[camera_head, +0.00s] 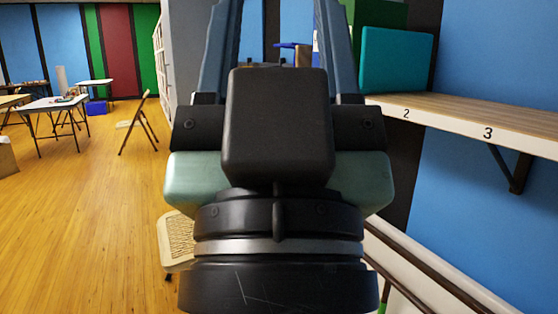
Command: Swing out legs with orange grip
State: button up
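My gripper (279,25) fills the middle of the head view and points away from the camera. Its two blue-grey fingers stand well apart, with nothing seen held between them; their tips run up to or past the top edge. No orange grip shows in this view. At the lower right, a pale edge (440,262) and dark slanting tubes (425,268) run diagonally beside the blue wall. They may be part of a folded table with legs, but I cannot tell. My gripper body and wrist hide much of the area in front.
A shelf (470,108) marked 2 and 3 juts from the right wall, with a teal box (396,60) on it. A beige seat (177,244) is partly hidden at lower left of my wrist. A folding chair (139,122) and tables (52,104) stand left. Wooden floor (85,225) there is clear.

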notch_tip(320, 180, up, 30)
jog(key=p, duration=2.8)
jog(key=shift+w+r, duration=0.1)
